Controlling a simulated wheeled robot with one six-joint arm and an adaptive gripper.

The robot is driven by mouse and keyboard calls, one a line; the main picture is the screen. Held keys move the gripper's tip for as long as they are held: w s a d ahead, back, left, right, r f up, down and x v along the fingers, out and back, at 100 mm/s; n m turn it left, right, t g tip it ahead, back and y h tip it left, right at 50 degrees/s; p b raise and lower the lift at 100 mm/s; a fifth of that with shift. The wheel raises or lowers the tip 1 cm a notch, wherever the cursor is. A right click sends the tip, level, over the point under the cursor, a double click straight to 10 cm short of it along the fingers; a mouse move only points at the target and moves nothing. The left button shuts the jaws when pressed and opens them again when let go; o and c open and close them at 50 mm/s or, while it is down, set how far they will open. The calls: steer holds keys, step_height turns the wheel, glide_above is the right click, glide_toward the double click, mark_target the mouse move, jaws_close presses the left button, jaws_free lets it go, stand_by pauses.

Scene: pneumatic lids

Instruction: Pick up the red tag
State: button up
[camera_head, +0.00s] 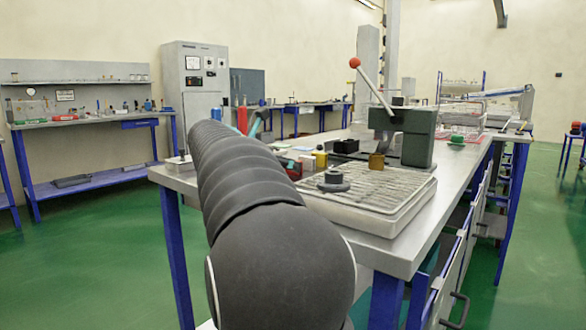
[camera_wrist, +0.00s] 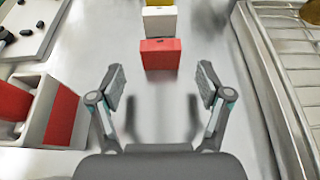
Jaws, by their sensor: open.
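The red tag (camera_wrist: 160,56) is a small red block standing on the grey bench top in the wrist view, just ahead of my gripper (camera_wrist: 162,78). My gripper is open, with one finger to the left and one to the right, and nothing is between them. The tag lies beyond the fingertips, roughly centred on the gap, and is not touched.
Behind the tag stand a white block (camera_wrist: 160,20) and a yellow block (camera_head: 320,159), in a row. A white holder with red faces (camera_wrist: 62,118) is close on the left.

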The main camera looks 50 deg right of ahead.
steer(key=x, duration=0.3)
steer(key=c, duration=1.1)
